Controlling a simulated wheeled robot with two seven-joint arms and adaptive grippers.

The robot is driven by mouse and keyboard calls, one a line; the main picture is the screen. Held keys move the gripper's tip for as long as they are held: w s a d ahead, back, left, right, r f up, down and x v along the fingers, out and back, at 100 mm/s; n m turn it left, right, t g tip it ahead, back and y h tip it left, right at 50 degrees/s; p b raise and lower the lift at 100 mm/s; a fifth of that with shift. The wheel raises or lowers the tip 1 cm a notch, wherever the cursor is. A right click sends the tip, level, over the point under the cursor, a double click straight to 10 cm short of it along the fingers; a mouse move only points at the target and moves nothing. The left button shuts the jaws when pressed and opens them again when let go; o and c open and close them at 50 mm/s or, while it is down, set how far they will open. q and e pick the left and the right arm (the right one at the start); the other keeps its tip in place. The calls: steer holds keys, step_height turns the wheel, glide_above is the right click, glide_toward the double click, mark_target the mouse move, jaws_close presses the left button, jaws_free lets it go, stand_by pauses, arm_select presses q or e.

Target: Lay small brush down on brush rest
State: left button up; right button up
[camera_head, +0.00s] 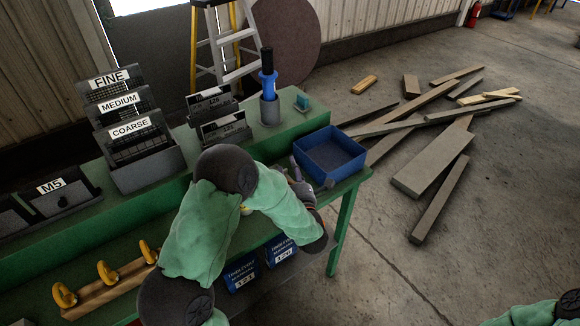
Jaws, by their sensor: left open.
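My left arm reaches over the green workbench, and its forearm hides much of its own gripper. The left gripper (296,172) shows only in part, open, just left of the blue tray. I cannot make out a small brush between its fingers. A blue tool with a black top (267,72), possibly a brush, stands upright in a grey cup (270,110) at the back of the bench. A small teal piece (303,102) sits to its right near the back edge; I cannot tell whether it is the brush rest. My right gripper is out of view.
An open blue tray (331,155) stands at the bench's right end. Labelled grey racks (140,150) and bins (62,195) fill the left. Planks (432,165) lie on the floor.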

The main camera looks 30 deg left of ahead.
arm_select(q)
steer(key=p+v, duration=0.1)
steer(key=v, duration=0.9)
steer(key=shift+s+d, duration=0.2)
steer(key=shift+d, duration=0.05)
steer(key=shift+f, duration=0.15)
